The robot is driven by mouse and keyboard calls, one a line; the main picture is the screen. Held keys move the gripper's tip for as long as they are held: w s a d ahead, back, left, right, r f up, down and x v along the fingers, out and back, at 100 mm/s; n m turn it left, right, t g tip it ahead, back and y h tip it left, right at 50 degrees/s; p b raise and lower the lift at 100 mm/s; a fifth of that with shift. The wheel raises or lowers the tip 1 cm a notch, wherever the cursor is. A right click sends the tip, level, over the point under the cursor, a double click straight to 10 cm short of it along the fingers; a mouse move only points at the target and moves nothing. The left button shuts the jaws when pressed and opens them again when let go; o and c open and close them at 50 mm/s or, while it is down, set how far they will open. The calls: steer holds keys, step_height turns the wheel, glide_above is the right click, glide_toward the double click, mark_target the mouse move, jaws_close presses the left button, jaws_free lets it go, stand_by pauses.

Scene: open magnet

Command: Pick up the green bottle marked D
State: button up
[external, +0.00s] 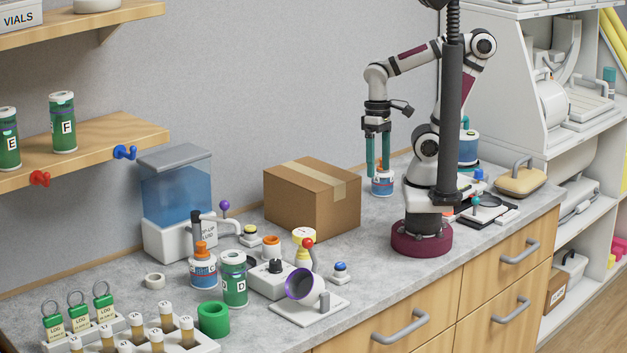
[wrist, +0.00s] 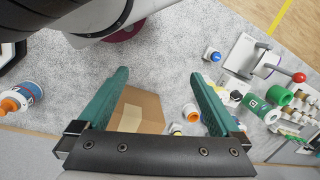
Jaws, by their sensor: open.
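The green bottle marked D (external: 235,283) stands upright on the grey counter, left of the middle in the external view. It has a white lid and a white label. In the wrist view, a small green-and-white bottle (wrist: 259,108) at the right appears to be the same one. My gripper (external: 377,172) is open and empty, pointing down at the back of the counter, far to the right of bottle D and beyond the cardboard box. In the wrist view my gripper (wrist: 158,76) has its teal fingers spread, with bottle D outside them to the right.
A cardboard box (external: 312,199) stands between my gripper and bottle D. A blue-white bottle (external: 383,185) is close to my fingers. Around D are a bottle marked C (external: 203,273), a green ring (external: 213,320) and a purple-cupped device (external: 301,284). Green bottles E (external: 8,140) and F (external: 63,124) are shelved.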

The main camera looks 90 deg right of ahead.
mark_target(243, 261)
step_height(243, 261, up, 6)
steer(key=w+a+r+t+h, duration=0.15)
steer(key=w+h, duration=0.25)
steer(key=w, duration=0.5)
steer(key=w+a+r+h, duration=0.1)
steer(key=w+a+h, duration=0.2)
steer(key=w, duration=0.6)
steer(key=w+a+f+t+h, duration=0.1)
steer(key=w+a+t, duration=0.15)
steer(key=a, duration=0.65)
steer(key=w+a+f+t, duration=0.15)
steer(key=a+t, duration=0.25)
steer(key=a, duration=0.6)
steer(key=w+a+f+t+h, duration=0.1)
steer(key=w+a+t, duration=0.2)
steer(key=a, duration=0.6)
step_height(243, 261, down, 14)
steer(key=a, duration=0.2)
steer(key=shift+m+t, duration=0.4)
steer(key=x, duration=0.9)
steer(key=shift+d+f, duration=0.25)
steer(key=shift+f, duration=0.1)
steer(key=x, duration=0.5)
steer(key=shift+w+d+f, duration=0.15)
steer(key=shift+f, duration=0.05)
steer(key=shift+r, duration=0.1)
jaws_close()
